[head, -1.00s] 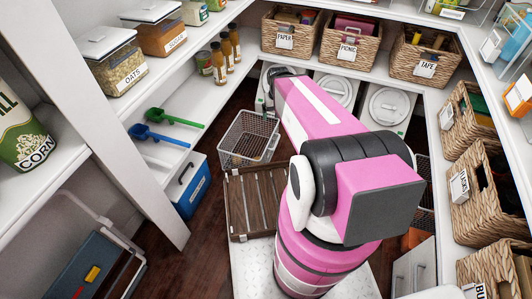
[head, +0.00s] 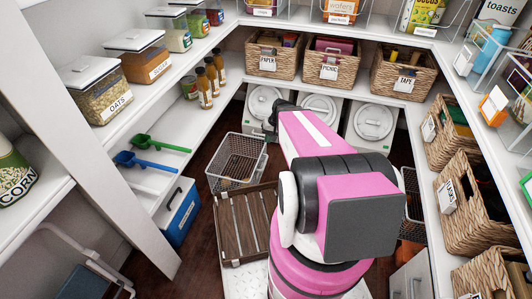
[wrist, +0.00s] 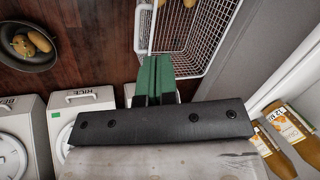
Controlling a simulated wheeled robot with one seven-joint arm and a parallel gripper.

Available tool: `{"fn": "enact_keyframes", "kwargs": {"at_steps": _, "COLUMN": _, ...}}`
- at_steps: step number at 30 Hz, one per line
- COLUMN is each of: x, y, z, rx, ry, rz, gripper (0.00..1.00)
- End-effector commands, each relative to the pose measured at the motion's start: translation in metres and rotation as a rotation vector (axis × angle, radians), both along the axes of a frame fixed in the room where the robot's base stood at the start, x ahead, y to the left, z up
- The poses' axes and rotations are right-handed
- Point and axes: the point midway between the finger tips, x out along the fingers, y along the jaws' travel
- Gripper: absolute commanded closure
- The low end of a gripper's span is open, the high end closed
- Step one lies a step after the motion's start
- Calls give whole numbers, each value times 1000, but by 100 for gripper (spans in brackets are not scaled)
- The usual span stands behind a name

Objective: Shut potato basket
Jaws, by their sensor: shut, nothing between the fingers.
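A wire basket (head: 226,176) stands low on the left of the floor in the head view. In the wrist view the white wire basket (wrist: 212,35) is at the top, with potatoes (wrist: 190,3) inside at the picture's edge. My gripper (wrist: 155,65) shows there as green fingers, shut and empty, overlapping the basket's near left corner; I cannot tell if they touch it. In the head view my arm mostly hides the gripper, by the basket's far right corner.
A dark bowl with potatoes (wrist: 28,48) is on the floor in the wrist view. A wooden slatted crate (head: 245,228) sits in front of the basket. A blue cooler (head: 178,212) is to the left. Shelves enclose the space.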

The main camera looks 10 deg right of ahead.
Motion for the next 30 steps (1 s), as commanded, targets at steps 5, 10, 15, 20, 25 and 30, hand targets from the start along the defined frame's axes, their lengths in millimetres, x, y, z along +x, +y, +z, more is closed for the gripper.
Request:
{"fn": "enact_keyframes", "kwargs": {"at_steps": 5, "x": 47, "y": -45, "z": -66, "rx": 190, "ry": -41, "rz": -129, "gripper": 100}}
{"fn": "enact_keyframes", "kwargs": {"at_steps": 10, "x": 75, "y": -89, "z": -116, "rx": 340, "ry": -105, "rz": -256, "gripper": 100}}
{"fn": "enact_keyframes", "kwargs": {"at_steps": 15, "x": 88, "y": -120, "z": -148, "rx": 427, "ry": -157, "rz": -346, "gripper": 100}}
{"fn": "enact_keyframes", "kwargs": {"at_steps": 20, "x": 91, "y": -130, "z": -157, "rx": 454, "ry": -178, "rz": -378, "gripper": 100}}
{"fn": "enact_keyframes", "kwargs": {"at_steps": 25, "x": 97, "y": -120, "z": -168, "rx": 455, "ry": -177, "rz": -377, "gripper": 100}}
{"fn": "enact_keyframes", "kwargs": {"at_steps": 30, "x": 109, "y": -101, "z": -188, "rx": 455, "ry": -177, "rz": -377, "gripper": 100}}
